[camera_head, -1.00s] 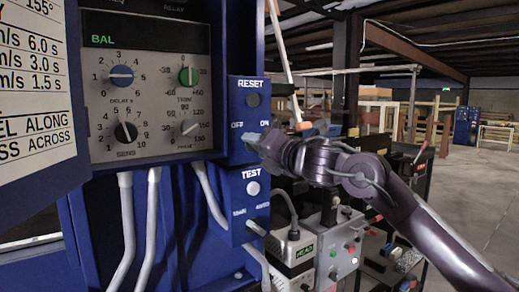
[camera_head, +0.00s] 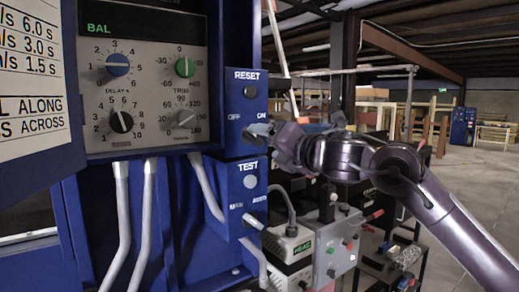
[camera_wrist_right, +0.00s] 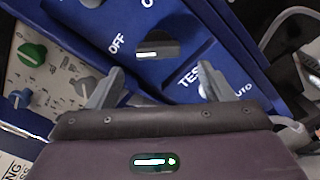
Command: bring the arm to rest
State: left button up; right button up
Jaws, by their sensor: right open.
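My right gripper (camera_head: 280,142) is beside the edge of the blue switch box (camera_head: 236,150), level with its OFF/ON labels. In the right wrist view, my right gripper (camera_wrist_right: 160,84) has its two grey fingers spread apart with nothing between them. Beyond the gap is a dark round switch with a pale lever (camera_wrist_right: 158,50), between the OFF label and the TEST area. The gripper hides part of this switch in the head view. I cannot tell whether the fingers touch the box. My left gripper is not in view.
The control panel (camera_head: 140,55) reads BAL and carries several knobs. Grey conduits (camera_head: 146,215) run below it. Grey boxes (camera_head: 335,245) with levers and a dark rack stand below my right arm. Open floor (camera_head: 490,190) lies at the far right.

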jog(key=v, duration=0.2)
jog(key=shift+s+d, duration=0.15)
jog(key=shift+s, duration=0.2)
